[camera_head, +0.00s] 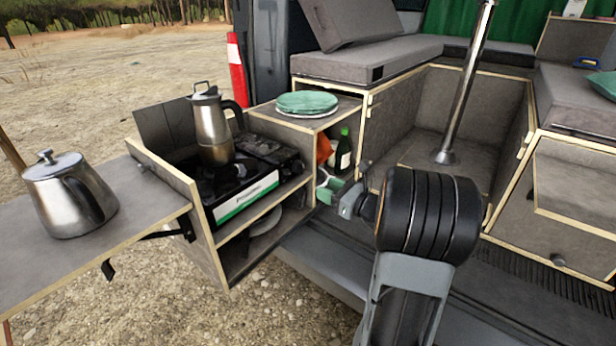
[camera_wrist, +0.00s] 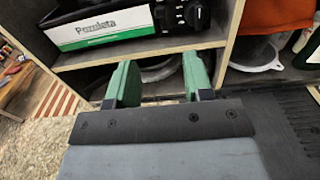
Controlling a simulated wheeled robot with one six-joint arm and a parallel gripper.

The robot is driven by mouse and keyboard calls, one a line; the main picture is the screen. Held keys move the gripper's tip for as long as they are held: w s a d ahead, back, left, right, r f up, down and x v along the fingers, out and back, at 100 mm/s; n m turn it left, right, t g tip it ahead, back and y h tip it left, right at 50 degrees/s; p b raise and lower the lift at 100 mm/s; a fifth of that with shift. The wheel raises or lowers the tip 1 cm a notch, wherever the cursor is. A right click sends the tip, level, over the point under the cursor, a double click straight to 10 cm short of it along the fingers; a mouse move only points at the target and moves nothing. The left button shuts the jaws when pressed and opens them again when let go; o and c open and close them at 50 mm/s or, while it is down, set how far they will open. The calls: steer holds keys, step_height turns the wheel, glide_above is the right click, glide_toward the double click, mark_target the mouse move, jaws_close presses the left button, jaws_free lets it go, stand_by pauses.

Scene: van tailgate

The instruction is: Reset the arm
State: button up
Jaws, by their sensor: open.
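My gripper (camera_wrist: 158,78) is open, its two green fingers apart with nothing between them in the wrist view. It points at the lower shelf opening of the kitchen unit (camera_wrist: 140,52). In the head view my gripper (camera_head: 331,190) shows small and partly hidden, low beside the unit's right side. My dark arm stands in front of it in the middle of the view.
A moka pot (camera_head: 211,125) stands on the stove (camera_head: 247,190). A steel kettle (camera_head: 69,193) stands on the side table (camera_head: 120,222) at left. Green plates (camera_head: 307,102) lie on the cabinet top. A bottle (camera_head: 343,152) stands in its compartment. Open gravel lies at far left.

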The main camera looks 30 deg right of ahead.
steer(key=s+a+f+n+g+p, duration=0.45)
steer(key=s+a+n+g, duration=0.6)
steer(key=n, duration=0.45)
steer(key=s+a+r+n+h+p, duration=0.2)
steer(key=r+n+p, duration=0.2)
steer(key=r+n, duration=0.1)
steer(key=s+a+r+n+g+h+p, duration=0.1)
steer(key=s+a+r+n+h+p, duration=0.1)
steer(key=r+n+p, duration=0.3)
steer(key=s+a+r+n+g+h+p, duration=0.1)
steer(key=s+a+r+n+h+p, duration=0.2)
steer(key=r, duration=0.7)
steer(key=a+n+p, duration=0.1)
steer(key=n+p, duration=0.1)
steer(key=n, duration=0.1)
